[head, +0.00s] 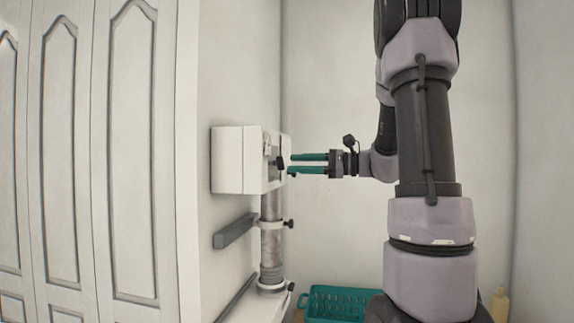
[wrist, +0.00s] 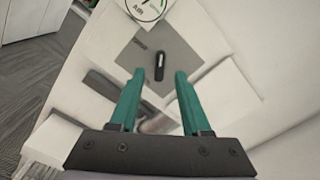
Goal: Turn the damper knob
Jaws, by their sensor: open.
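The damper knob (wrist: 159,68) is a small black bar-shaped knob on a grey plate (wrist: 180,52) on the face of a white box. In the wrist view it stands nearly upright, tilted slightly, between and just beyond my fingertips. In the head view the knob (head: 280,163) shows as a dark shape on the right face of the white box (head: 228,160). My gripper (head: 290,163) has two green fingers, open and empty, pointing left at that face. It also shows in the wrist view (wrist: 160,76), with a gap on either side of the knob.
A round dial (wrist: 147,8) with a green mark sits above the plate. A grey pipe (head: 271,240) with black side knobs runs down below the box. A grey bar (head: 235,230) juts from the wall. A green basket (head: 335,303) and a yellowish bottle (head: 499,304) stand low down.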

